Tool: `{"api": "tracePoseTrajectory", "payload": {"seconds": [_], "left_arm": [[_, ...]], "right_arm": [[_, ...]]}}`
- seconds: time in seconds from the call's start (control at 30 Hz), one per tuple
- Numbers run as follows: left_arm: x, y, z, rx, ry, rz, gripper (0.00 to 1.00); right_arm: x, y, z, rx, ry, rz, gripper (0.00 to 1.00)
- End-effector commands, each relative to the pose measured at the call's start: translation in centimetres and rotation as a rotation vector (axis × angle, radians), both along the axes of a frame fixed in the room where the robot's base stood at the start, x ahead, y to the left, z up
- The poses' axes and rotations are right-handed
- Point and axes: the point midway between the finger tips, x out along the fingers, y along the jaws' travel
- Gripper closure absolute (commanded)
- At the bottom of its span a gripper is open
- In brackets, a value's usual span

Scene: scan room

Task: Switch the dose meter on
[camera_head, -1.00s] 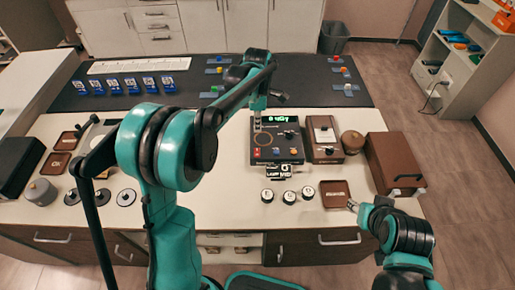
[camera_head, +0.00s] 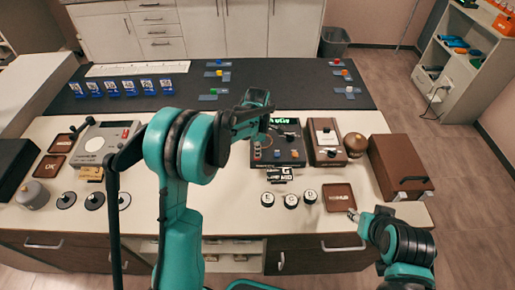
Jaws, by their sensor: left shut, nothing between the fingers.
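The dose meter (camera_head: 291,157) is a dark box on the light bench, right of centre, with a green lit readout (camera_head: 283,121) and coloured buttons and knobs on its face. The readout's left part is hidden by my arm. My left gripper (camera_head: 257,151) is shut and empty, over the left part of the meter's face. Whether it touches the face I cannot tell. My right gripper (camera_head: 353,214) is at the bench's front edge, below the brown tray (camera_head: 339,197), apart from the meter; its jaws are too small to read.
A brown device (camera_head: 325,151) stands right of the meter, with a round container (camera_head: 355,144) and a brown box (camera_head: 399,165) beyond. Several labelled white-topped pots (camera_head: 290,200) stand in front. A grey device (camera_head: 102,142) and dark discs (camera_head: 95,200) lie left.

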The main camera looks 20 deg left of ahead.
Motion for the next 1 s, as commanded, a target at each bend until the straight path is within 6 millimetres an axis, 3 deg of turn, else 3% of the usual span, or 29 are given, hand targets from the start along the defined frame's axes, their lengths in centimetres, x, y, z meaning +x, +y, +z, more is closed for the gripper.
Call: {"api": "tracePoseTrajectory", "payload": {"seconds": [0.3, 0.43, 1.0], "left_arm": [[0.0, 0.0, -0.1, 0.0, 0.0, 0.0, 1.0], [-0.3, -0.1, -1.2, 0.0, 0.001, 0.0, 1.0], [0.9, 0.3, -0.5, 0.0, 0.001, 0.0, 1.0]], "right_arm": [[0.0, 0.0, 0.0, 0.0, 0.0, 0.0, 0.6], [0.0, 0.0, -0.7, 0.0, 0.0, 0.0, 0.6], [0.0, 0.0, -0.2, 0.0, 0.0, 0.0, 0.6]]}}
